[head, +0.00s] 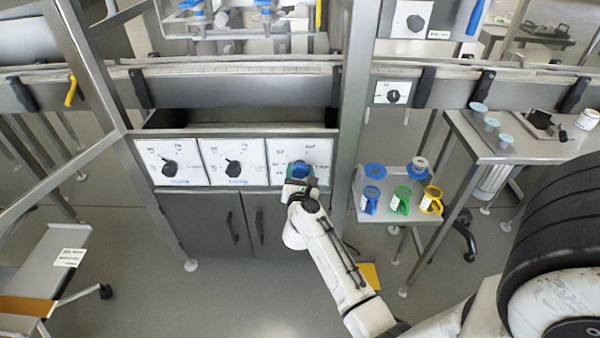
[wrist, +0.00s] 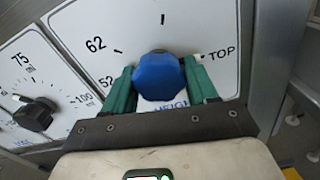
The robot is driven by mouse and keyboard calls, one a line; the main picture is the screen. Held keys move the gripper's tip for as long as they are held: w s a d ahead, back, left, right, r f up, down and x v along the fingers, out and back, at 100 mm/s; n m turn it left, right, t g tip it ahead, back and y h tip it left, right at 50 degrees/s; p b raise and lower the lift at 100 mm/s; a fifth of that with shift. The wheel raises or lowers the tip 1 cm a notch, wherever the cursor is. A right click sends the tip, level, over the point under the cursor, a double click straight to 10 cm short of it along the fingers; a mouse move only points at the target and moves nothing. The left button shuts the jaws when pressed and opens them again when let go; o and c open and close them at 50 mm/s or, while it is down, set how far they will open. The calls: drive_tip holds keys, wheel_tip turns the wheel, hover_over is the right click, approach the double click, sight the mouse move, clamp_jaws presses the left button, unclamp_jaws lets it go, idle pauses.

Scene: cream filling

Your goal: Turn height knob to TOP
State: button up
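The height knob (wrist: 159,76) is blue and faceted, on a white dial plate (wrist: 225,25) marked 52, 62 and TOP, with a partly hidden label below it. The TOP mark is right of the knob. My gripper (wrist: 160,80) has its two green fingers on either side of the knob, close against it with no clear gap.
Two panels with black knobs (head: 170,167) (head: 233,168) are to the left. A small table (head: 375,217) with coloured rings and handled pieces stands right of my arm. A metal frame post (head: 352,110) rises just right of the dial. Cabinet doors (head: 270,225) lie below.

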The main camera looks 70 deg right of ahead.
drive_tip(key=o, duration=0.4)
drive_tip(key=shift+f, duration=0.1)
drive_tip(key=shift+a, duration=0.1)
drive_tip(key=v, duration=1)
drive_tip(key=shift+s+a, duration=0.2)
drive_tip(key=shift+a, duration=0.05)
